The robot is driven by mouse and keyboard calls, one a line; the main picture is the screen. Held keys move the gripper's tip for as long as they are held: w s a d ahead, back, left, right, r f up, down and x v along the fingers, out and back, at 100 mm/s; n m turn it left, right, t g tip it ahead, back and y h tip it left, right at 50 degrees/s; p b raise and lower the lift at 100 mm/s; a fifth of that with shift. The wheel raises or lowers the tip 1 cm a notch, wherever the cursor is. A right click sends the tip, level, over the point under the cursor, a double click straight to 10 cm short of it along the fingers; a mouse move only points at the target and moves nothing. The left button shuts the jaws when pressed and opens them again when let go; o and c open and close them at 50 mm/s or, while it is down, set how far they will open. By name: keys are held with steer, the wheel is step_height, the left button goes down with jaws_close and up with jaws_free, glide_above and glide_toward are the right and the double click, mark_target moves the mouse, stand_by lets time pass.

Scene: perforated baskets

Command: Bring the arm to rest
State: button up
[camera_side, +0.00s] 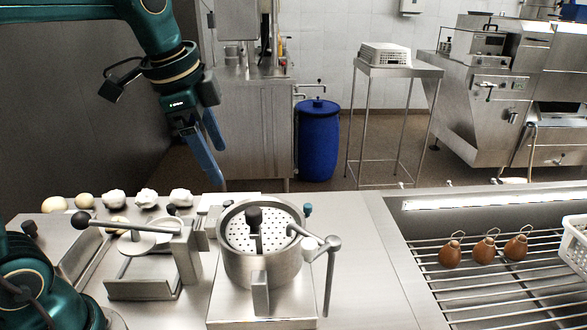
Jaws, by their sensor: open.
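My gripper (220,157) hangs at the upper left in the side view, above the far edge of the steel counter. Its two blue fingers point down and slightly right, with a gap between them. It is open and nothing shows between the fingers. My arm reaches in from the upper left, raised clear of the things on the counter.
A steel pot with a perforated plate (258,262) stands on the counter (372,262). A lever press (150,278) is left of it. White lumps (146,198) and round items line the back. Brown pear-shaped pieces (484,250) and a white basket (576,243) are on the rack at right.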

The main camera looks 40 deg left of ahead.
steer(key=s+d+f+n+t, duration=0.1)
steer(key=s+d+f+n, duration=0.1)
steer(key=s+n, duration=0.2)
steer(key=s+d+f+n, duration=0.2)
steer(key=s+f+n, duration=0.1)
steer(key=s, duration=0.4)
steer(key=shift+s+f+n+t+h, duration=0.3)
steer(key=shift+n+t, duration=0.1)
steer(key=shift+n, duration=0.4)
steer(key=shift+d, duration=0.1)
